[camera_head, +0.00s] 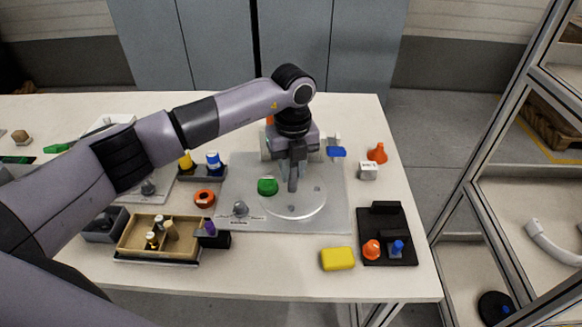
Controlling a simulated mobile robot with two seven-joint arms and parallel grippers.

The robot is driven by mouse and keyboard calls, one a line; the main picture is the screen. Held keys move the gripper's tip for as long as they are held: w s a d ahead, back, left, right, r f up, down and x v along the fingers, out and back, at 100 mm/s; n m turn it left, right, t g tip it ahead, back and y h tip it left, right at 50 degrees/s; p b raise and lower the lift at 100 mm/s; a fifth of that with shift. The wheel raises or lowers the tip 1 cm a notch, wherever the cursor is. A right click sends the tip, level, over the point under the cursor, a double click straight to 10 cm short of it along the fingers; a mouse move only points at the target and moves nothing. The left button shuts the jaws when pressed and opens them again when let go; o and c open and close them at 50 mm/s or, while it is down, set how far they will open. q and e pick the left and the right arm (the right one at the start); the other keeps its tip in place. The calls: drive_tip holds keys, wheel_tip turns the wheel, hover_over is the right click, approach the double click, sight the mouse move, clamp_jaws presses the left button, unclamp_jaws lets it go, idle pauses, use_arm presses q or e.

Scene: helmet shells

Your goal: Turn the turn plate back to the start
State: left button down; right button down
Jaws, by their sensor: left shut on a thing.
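The turn plate (305,207) is a pale round disc on a grey square base plate (338,219) in the middle of the table. My left gripper (292,186) reaches down from above onto the far part of the disc. Its fingers are shut on a part of the turn plate, which they mostly hide. A green round knob (267,186) is at the disc's left edge, and a small grey knob (240,208) is on the base further left. My right gripper is not in view.
A wooden tray (127,236) with small bottles stands at the front left. A yellow sponge (338,259) and a black holder (398,224) with orange and blue pieces are at the front right. An orange ring (204,198) lies left of the base plate. A metal frame stands right of the table.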

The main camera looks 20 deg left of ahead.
use_arm(q)
drive_tip(key=shift+w+r, duration=0.1)
drive_tip(key=shift+r, duration=0.05)
drive_tip(key=c, duration=0.9)
unclamp_jaws()
drive_tip(key=shift+c, duration=0.2)
drive_tip(key=shift+r+b, duration=0.4)
drive_tip(key=shift+r, duration=3.15)
